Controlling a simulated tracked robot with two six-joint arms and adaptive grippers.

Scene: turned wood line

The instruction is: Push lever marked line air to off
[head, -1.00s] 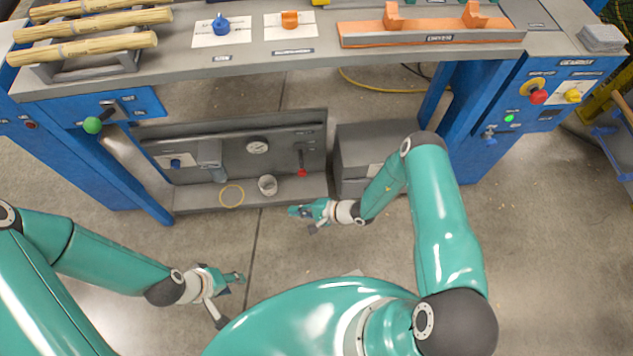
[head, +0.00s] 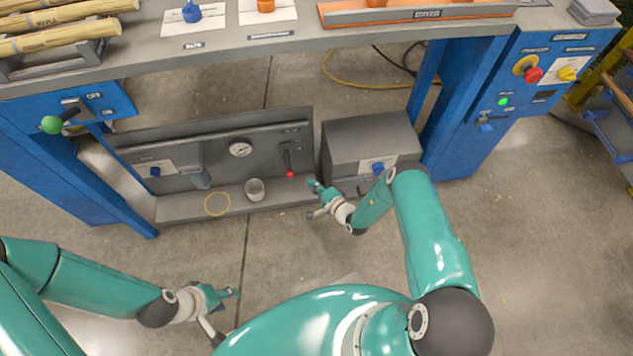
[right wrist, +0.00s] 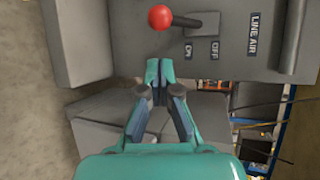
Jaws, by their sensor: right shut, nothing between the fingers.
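The line air lever has a red knob (head: 290,174) hanging low on the grey panel at the back of the low shelf. In the right wrist view the red knob (right wrist: 160,17) lies on the ON side, and its dark shaft runs right to a pivot near the OFF mark. The LINE AIR label (right wrist: 256,35) is beyond the pivot. My right gripper (head: 313,186) is just right of and below the knob, apart from it. Its fingertips (right wrist: 160,72) are together and empty. My left gripper (head: 236,293) is low over the floor, away from the panel; its finger opening is unclear.
A grey box (head: 370,150) with a blue knob stands right of the panel, close to my right gripper. A gauge (head: 240,149), a cup (head: 254,189) and a yellow ring (head: 217,203) are left of the lever. The bench top (head: 215,62) overhangs behind.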

